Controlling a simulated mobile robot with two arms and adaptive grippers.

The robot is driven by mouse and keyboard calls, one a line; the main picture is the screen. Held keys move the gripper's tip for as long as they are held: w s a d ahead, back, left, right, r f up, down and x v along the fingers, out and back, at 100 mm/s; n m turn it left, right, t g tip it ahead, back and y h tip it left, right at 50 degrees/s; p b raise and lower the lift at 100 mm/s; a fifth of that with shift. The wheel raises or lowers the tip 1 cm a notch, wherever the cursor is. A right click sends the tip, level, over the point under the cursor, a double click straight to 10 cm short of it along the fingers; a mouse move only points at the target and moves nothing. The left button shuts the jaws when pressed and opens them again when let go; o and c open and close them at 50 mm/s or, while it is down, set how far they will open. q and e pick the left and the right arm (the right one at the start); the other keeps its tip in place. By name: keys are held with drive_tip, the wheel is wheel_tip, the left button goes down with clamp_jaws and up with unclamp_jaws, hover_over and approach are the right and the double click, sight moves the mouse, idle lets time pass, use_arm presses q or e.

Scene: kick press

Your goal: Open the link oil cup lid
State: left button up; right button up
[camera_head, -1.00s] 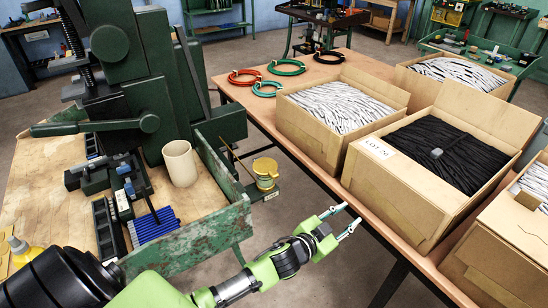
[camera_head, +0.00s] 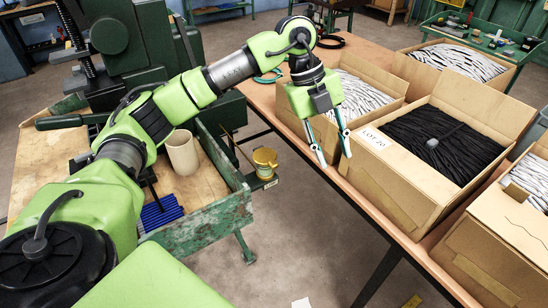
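The link oil cup (camera_head: 265,172) is a small yellow-brass cup on a bracket at the right side of the green press bench. Its round yellow lid (camera_head: 264,156) lies over the top and looks shut. My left gripper (camera_head: 334,160) points down to the right of the cup, apart from it, in front of the cardboard boxes. Its two fingers are spread with nothing between them. My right gripper is not in view.
The green press (camera_head: 140,40) stands at the left, with a beige cup (camera_head: 182,153) and blue rods (camera_head: 162,212) on its bench. Cardboard boxes of cables, one with black cables (camera_head: 450,150), fill the table at right. Floor shows between bench and table.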

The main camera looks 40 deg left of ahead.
sight(274, 163)
use_arm(q)
drive_tip(key=s+a+r+n+y, duration=0.1)
drive_tip(key=a+r+n+y, duration=0.1)
drive_tip(key=a, duration=0.5)
drive_tip(key=a+r+n+y, duration=0.2)
drive_tip(key=a+y, duration=0.1)
drive_tip(key=a, duration=0.4)
drive_tip(key=shift+g, duration=0.3)
drive_tip(key=f, duration=0.4)
drive_tip(key=f+p, duration=0.1)
drive_tip(key=f, duration=0.4)
drive_tip(key=f+p, duration=0.1)
drive_tip(key=f, duration=0.3)
drive_tip(key=shift+s+a+f, duration=0.2)
drive_tip(key=shift+a, duration=0.1)
clamp_jaws()
